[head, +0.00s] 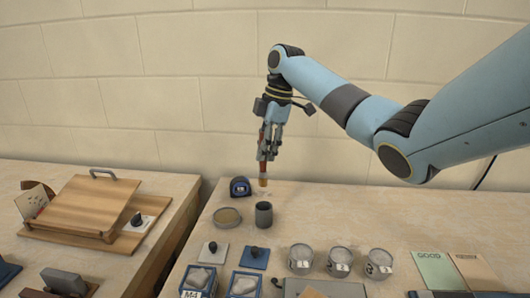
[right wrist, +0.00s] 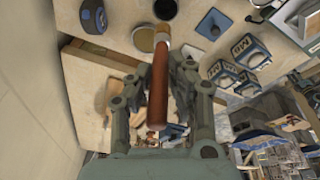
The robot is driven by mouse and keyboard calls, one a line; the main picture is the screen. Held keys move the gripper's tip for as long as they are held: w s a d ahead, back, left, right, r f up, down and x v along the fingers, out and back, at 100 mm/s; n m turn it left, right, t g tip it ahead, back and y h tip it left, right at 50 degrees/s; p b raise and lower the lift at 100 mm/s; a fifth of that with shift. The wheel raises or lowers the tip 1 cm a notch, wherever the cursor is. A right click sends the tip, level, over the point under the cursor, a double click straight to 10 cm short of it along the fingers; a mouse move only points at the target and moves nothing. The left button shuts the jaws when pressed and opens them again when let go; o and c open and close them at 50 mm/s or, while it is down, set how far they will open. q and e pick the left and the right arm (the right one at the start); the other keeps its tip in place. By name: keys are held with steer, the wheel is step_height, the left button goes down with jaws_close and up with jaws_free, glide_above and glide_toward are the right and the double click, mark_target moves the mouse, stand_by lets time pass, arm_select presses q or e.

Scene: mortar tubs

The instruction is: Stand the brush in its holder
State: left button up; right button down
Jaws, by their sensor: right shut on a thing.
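My right gripper (head: 267,153) is shut on the brush (head: 263,181), which hangs nearly upright above the back of the table, with a pale tip at its lower end. In the right wrist view the brush's red-brown handle (right wrist: 158,90) runs between the fingers. A dark grey round cup (head: 264,216), which looks like the holder, stands upright and open just below and in front of the brush tip. The cup shows at the top of the right wrist view (right wrist: 165,9). The brush is apart from the cup. My left gripper is not in view.
A dark blue tape measure (head: 240,187) and a shallow round tin (head: 227,217) stand left of the cup. Knobbed plates, including a blue one (head: 254,257), lie in front. Labelled tubs (head: 339,261) stand to the right. The wall is close behind.

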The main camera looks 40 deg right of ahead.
mark_target(266, 171)
steer(key=shift+d+f+b, duration=0.15)
steer(key=shift+f+b, duration=0.55)
steer(key=shift+f, duration=0.2)
steer(key=shift+b+x, duration=0.85)
steer(key=shift+b, duration=0.25)
steer(key=shift+s+d+f+b, duration=0.1)
steer(key=shift+s+f+b, duration=0.1)
steer(key=shift+f+b, duration=0.85)
steer(key=shift+s+d+b+x, duration=0.15)
steer(key=shift+b+x, duration=0.15)
steer(key=shift+x, duration=0.5)
steer(key=shift+s+d+b+x, duration=0.15)
steer(key=shift+b+x, duration=0.1)
steer(key=shift+x, duration=0.6)
steer(key=shift+s+d+b+x, duration=0.1)
steer(key=shift+b+x, duration=0.2)
steer(key=shift+x, duration=0.5)
steer(key=shift+w+f, duration=0.1)
steer(key=c, duration=1.1)
jaws_free()
steer(key=shift+c, duration=0.2)
